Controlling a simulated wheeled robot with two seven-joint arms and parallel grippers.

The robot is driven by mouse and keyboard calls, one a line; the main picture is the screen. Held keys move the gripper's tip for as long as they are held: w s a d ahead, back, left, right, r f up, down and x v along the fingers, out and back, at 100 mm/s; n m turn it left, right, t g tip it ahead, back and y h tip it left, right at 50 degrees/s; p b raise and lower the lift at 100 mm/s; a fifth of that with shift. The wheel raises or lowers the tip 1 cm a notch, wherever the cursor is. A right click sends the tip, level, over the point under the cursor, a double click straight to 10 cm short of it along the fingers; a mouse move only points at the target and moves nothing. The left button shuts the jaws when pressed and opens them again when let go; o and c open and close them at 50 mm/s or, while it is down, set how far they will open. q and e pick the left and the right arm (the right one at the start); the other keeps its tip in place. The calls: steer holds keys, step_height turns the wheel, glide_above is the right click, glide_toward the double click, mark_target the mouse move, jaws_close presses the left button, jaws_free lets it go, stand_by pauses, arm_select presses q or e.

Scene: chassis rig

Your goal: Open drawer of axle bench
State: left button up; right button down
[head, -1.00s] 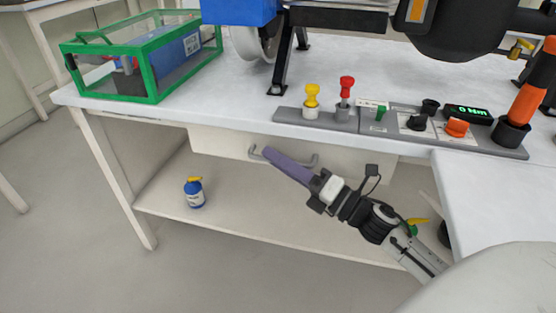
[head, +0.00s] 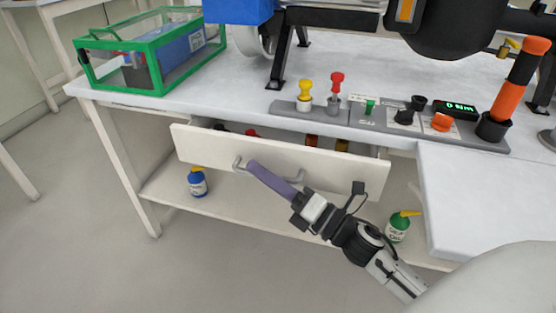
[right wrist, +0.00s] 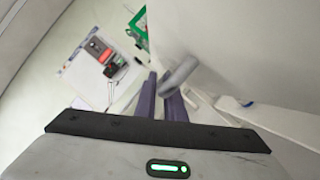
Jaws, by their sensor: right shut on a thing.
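The white drawer (head: 330,172) of the axle bench (head: 210,108) stands partly open, its front pulled out from under the bench top. Red, orange and yellow items show inside, mostly hidden by the drawer front. My right gripper (head: 253,166), with purple fingers, is shut on the grey bar handle (head: 240,165) at its left part. In the right wrist view the handle (right wrist: 180,76) lies between the finger tips (right wrist: 164,90). My left gripper is not in view.
A blue bottle (head: 197,182) and a green bottle (head: 398,226) stand on the lower shelf. A green-framed case (head: 150,50) and a control strip with yellow (head: 305,90) and red knobs (head: 337,82) are on the bench top. The floor in front is clear.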

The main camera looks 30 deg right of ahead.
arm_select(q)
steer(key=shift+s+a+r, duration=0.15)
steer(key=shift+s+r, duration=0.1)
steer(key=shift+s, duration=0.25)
arm_select(e)
steer(key=s+a, duration=0.9)
steer(key=a, duration=0.1)
steer(key=shift+a, duration=0.15)
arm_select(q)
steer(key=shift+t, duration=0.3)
arm_select(e)
steer(key=c, duration=2.1)
jaws_free()
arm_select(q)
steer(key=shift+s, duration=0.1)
arm_select(e)
steer(key=shift+v, duration=5.1)
